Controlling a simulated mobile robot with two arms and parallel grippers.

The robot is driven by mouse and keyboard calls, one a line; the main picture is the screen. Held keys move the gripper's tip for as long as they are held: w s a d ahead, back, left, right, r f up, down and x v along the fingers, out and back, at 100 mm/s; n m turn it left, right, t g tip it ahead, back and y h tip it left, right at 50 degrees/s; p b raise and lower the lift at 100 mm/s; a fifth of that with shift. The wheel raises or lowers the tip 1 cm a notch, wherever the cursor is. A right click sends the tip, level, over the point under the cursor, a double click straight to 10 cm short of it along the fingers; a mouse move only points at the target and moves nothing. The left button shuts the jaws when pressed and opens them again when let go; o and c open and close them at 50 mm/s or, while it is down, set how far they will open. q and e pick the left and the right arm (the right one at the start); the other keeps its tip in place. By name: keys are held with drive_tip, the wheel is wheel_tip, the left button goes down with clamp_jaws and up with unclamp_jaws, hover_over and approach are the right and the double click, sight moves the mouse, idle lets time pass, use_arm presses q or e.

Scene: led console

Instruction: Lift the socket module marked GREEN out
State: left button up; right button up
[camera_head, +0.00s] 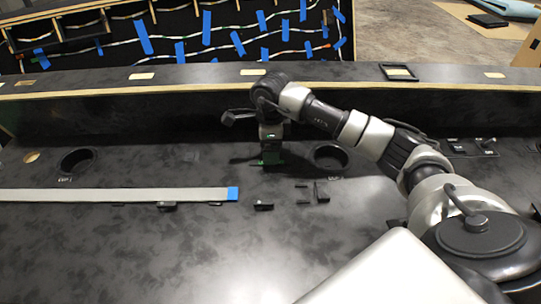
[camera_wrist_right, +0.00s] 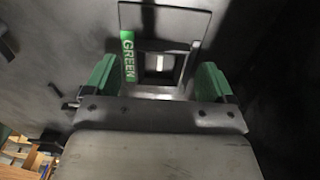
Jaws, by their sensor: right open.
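The socket module marked GREEN (camera_wrist_right: 190,22) shows in the right wrist view as a dark square plate with a bright green label reading GREEN on its left side. It has a dark squarish opening with a small light patch inside. My right gripper (camera_wrist_right: 158,76) is open, with one green-padded finger on each side of the module's lower part. I cannot tell whether the fingers touch it. In the head view my right gripper (camera_head: 271,159) points down close to the console surface and mostly hides the module. My left gripper is not in view.
The dark console panel (camera_head: 190,250) holds round holes (camera_head: 77,160) (camera_head: 329,157) and small black parts (camera_head: 263,206) in front of the gripper. A raised ledge (camera_head: 110,112) runs behind.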

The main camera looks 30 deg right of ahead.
drive_tip(key=c, duration=1)
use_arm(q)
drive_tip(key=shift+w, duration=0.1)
use_arm(e)
drive_tip(key=shift+r, duration=0.15)
